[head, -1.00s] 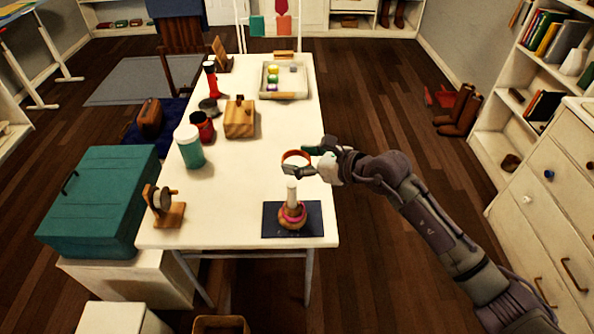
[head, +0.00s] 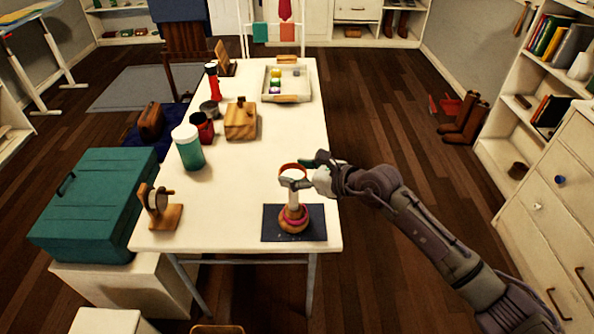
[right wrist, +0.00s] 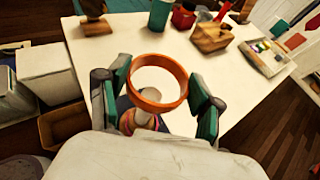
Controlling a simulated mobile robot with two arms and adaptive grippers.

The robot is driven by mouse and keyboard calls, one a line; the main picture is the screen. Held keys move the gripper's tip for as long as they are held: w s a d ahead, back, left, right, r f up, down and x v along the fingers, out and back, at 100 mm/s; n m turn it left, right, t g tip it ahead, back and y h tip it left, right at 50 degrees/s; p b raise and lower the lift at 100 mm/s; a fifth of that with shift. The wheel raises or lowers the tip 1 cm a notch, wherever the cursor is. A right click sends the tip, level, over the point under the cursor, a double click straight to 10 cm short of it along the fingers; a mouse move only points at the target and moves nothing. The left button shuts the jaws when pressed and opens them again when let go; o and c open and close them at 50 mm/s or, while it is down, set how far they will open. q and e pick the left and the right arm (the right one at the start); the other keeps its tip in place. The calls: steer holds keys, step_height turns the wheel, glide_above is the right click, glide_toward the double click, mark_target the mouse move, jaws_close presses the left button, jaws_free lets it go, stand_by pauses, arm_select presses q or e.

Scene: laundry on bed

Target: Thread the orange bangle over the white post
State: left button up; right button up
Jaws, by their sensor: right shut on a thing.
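The orange bangle (head: 291,167) is held by my right gripper (head: 300,174), whose fingers are shut on it. The right wrist view shows the bangle (right wrist: 159,62) between the two green-padded fingers (right wrist: 158,95). The white post (head: 293,197) stands upright on a round wooden base (head: 293,223) on a dark mat (head: 315,225). A pink ring (head: 293,213) sits around the foot of the post. The bangle is above the post's top in the head view; whether it surrounds the tip I cannot tell. My left gripper is not in view.
A wooden stand with a disc (head: 165,215) is at the near left of the white table (head: 245,190). A green-and-white bottle (head: 190,150), a red cup (head: 203,128), a wooden box (head: 241,122) and a tray (head: 287,97) stand farther back. The table around the mat is clear.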

steer(key=shift+f+b, duration=0.45)
steer(key=shift+f, duration=0.5)
steer(key=shift+f+b, duration=0.95)
steer(key=shift+f, duration=0.4)
steer(key=o, duration=1)
steer(key=v, duration=1.2)
